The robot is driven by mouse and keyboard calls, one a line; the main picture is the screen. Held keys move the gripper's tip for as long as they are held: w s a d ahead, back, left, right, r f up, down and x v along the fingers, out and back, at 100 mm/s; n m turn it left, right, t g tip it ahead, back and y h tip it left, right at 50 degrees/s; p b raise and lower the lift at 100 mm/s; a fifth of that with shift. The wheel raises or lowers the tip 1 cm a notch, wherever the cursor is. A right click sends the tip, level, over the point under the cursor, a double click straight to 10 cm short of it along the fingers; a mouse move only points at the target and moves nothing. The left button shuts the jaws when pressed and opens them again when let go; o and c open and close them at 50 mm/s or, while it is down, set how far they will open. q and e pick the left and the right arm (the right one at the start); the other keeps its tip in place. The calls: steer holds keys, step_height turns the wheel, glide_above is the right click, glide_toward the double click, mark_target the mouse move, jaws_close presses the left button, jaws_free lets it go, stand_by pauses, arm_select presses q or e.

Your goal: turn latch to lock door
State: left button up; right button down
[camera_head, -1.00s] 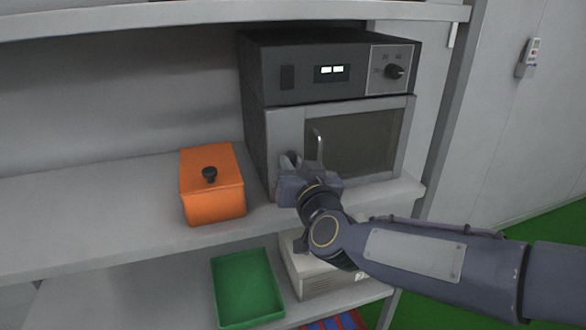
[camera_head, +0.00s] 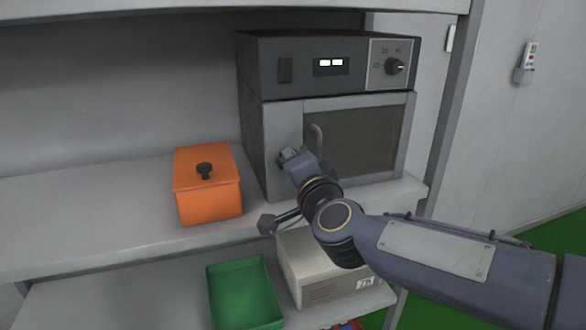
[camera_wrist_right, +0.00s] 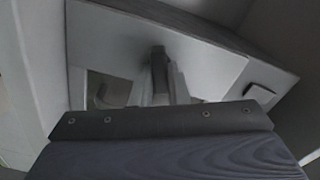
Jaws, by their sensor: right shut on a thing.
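A dark oven-like appliance (camera_head: 330,64) stands on the shelf with its grey-framed door (camera_head: 282,127) closed. The door has a dark window and a curved upright handle (camera_head: 318,142). My right gripper (camera_head: 287,157) is at the left strip of the door, left of and below the handle. It is shut on a small part there, which I take to be the latch; the fingers mostly hide it. In the right wrist view the fingers (camera_wrist_right: 163,78) stand close together against the pale door front. The latch's exact angle cannot be told. My left gripper is not in view.
An orange lidded box (camera_head: 207,202) stands on the shelf left of the appliance. On the lower shelf are a green tray (camera_head: 243,296) and a pale box (camera_head: 318,279). A shelf board (camera_head: 180,14) runs overhead, and an upright post (camera_head: 448,110) stands on the right.

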steer(key=shift+f+m+b, duration=0.15)
steer(key=shift+m+b, duration=0.75)
steer(key=shift+m, duration=1.4)
steer(key=c, duration=1.4)
jaws_free()
steer(key=v, duration=0.8)
steer(key=shift+p, duration=0.45)
steer(key=shift+w, duration=0.1)
